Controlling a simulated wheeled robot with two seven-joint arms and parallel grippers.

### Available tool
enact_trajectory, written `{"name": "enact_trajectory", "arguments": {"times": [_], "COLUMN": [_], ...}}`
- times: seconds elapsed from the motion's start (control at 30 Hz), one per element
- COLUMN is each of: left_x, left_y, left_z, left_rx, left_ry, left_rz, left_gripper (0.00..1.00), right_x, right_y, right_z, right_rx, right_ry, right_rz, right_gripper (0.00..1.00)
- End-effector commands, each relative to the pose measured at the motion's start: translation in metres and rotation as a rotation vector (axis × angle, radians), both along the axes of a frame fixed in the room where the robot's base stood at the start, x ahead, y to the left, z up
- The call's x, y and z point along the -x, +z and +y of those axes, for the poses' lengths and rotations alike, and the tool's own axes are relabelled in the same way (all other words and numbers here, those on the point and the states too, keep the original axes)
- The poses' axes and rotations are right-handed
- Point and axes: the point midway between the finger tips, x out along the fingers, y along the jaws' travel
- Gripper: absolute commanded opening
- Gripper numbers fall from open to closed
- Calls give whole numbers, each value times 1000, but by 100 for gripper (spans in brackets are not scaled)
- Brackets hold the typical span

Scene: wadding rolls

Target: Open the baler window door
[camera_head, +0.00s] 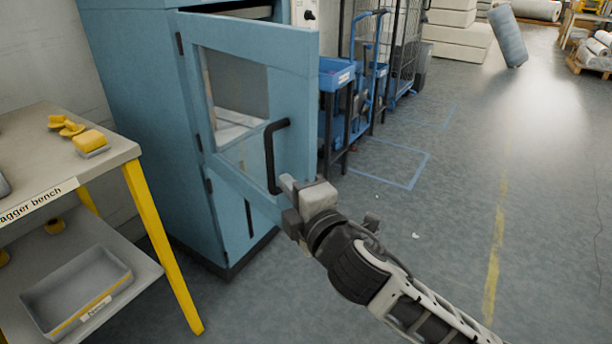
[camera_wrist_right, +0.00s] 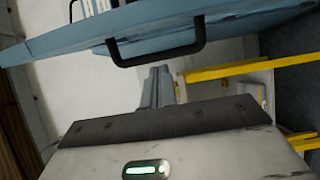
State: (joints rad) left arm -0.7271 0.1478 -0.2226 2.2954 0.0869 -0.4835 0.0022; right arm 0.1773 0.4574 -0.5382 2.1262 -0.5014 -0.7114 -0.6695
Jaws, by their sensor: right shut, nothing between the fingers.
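The blue baler (camera_head: 125,85) stands left of centre in the head view. Its window door (camera_head: 290,75) is hinged on the left and stands ajar, its free right edge swung out from the body. A glass pane (camera_head: 238,85) is set in the door. The black bar handle (camera_head: 270,158) is upright near the free edge; it also shows in the right wrist view (camera_wrist_right: 160,60). My right gripper (camera_head: 288,187) is shut and empty, close to the handle's lower end. In the right wrist view, the closed fingers (camera_wrist_right: 157,85) point towards the handle without holding it. My left gripper is out of view.
A bench (camera_head: 75,140) with yellow legs stands left of the baler, with yellow items (camera_head: 90,141) on top and a grey tray (camera_head: 75,290) on its lower shelf. A blue trolley (camera_head: 350,100) stands behind the door. The floor to the right is mostly clear.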

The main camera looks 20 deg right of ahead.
Motion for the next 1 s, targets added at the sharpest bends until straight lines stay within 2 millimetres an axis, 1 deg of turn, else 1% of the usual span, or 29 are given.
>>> {"name": "enact_trajectory", "arguments": {"times": [0.03, 0.1, 0.2, 0.3, 0.43, 0.77, 0.87, 0.97, 1.0], "left_x": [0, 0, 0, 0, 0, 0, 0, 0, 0], "left_y": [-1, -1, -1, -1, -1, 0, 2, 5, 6], "left_z": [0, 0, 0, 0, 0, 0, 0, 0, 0], "left_rx": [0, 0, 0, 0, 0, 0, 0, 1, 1], "left_ry": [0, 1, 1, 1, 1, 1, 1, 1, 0], "left_rz": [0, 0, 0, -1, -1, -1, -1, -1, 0], "left_gripper": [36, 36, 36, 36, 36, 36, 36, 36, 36], "right_x": [-11, -13, -18, -21, -22, -23, -28, -39, -43], "right_y": [1, -1, -1, -1, 0, -1, -1, -1, -1], "right_z": [2, -13, -25, -31, -36, -37, -49, -72, -84], "right_rx": [-1, 5, 2, 1, -1, -1, 4, 8, 9], "right_ry": [0, -2, -2, 1, 1, 0, -2, -5, -7], "right_rz": [-2, 1, 2, 2, 1, 2, 3, 4, 5], "right_gripper": [0, 0, 0, 0, 0, 0, 0, 0, 0]}}
